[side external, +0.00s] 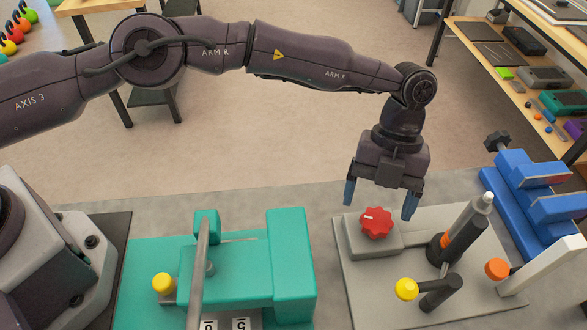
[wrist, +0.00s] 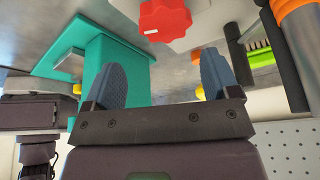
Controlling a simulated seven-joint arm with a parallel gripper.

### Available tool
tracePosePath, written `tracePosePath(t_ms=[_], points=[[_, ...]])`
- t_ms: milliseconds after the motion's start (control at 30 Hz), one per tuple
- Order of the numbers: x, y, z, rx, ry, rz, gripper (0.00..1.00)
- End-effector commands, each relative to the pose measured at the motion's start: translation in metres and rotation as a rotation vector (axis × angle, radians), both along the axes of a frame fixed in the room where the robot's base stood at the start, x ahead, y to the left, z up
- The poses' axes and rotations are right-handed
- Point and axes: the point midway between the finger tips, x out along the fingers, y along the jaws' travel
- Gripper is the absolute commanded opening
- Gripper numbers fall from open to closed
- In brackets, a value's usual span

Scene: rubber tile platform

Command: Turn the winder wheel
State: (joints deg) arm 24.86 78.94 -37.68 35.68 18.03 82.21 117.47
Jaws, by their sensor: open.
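The wheel appears to be the red lobed knob (side external: 376,222) with a white mark on its top. It sits on a small grey block on a grey base plate (side external: 363,291). My gripper (side external: 379,204) points down above the knob, its blue-grey fingers spread wide and empty. In the side view, the fingertips show to either side of the knob and look higher than it. In the wrist view, the knob (wrist: 165,18) is at the top edge, partly cut off, beyond the open fingers (wrist: 163,72). No contact is visible.
On the same plate stand a dark post with a grey tip (side external: 464,230) and an orange knob (side external: 497,269), and a yellow-ended dark handle (side external: 406,289). A teal fixture (side external: 291,255) with a grey lever stands left. A blue vise (side external: 540,190) stands right.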

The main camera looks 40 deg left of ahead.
Motion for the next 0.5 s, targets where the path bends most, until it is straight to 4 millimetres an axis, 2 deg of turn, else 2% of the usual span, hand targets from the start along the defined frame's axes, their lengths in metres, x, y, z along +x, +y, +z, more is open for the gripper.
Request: tracePosePath(t_ms=[500], points=[[-0.036,0.034,0.051,0.003,-0.001,0.0,0.81]])
